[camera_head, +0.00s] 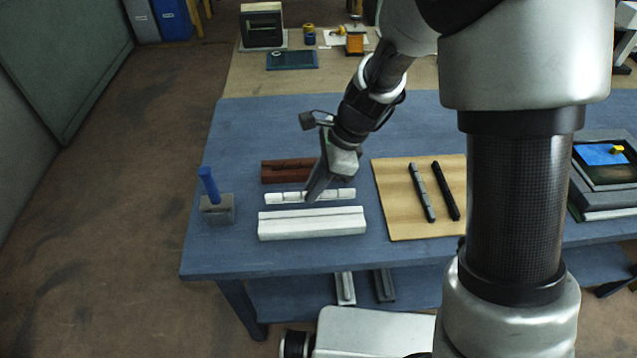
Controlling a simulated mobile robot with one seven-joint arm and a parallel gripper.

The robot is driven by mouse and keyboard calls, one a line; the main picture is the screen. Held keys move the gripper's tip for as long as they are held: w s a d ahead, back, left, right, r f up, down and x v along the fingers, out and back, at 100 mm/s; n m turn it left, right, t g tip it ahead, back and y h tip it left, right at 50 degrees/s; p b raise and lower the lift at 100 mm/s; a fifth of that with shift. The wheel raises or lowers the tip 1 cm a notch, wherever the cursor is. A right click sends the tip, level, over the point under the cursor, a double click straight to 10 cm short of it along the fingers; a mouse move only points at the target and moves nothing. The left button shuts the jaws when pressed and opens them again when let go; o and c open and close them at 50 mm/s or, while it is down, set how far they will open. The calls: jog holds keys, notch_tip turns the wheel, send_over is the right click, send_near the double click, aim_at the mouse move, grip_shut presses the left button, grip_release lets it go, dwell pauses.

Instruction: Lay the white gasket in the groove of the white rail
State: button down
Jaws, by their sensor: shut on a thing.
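The white gasket (284,197) is a thin straight strip with dark cross marks, lying left to right in the picture. My gripper (313,194) is shut on it near its middle and hides that part. I cannot tell whether the gasket touches the table or is held just above it. The white rail (312,228) is a long block on the blue table, just nearer than the gasket and roughly parallel to it. A groove runs along its top, and no gasket shows in it.
A brown rail (283,171) lies behind the gasket. A grey block with a blue handle (217,207) stands at left. A tan board (398,205) at right carries a grey strip (422,192) and a black strip (446,191). The blue table (247,122) is clear behind the brown rail.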

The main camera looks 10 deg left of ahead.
jog(key=shift+f+b, duration=3)
jog(key=shift+f, duration=1.05)
jog(key=c, duration=1.7)
grip_release()
jog(key=p+v, duration=0.2)
jog(key=v, duration=1.5)
jog(key=shift+r+p, duration=0.25)
jog(key=shift+p, duration=0.1)
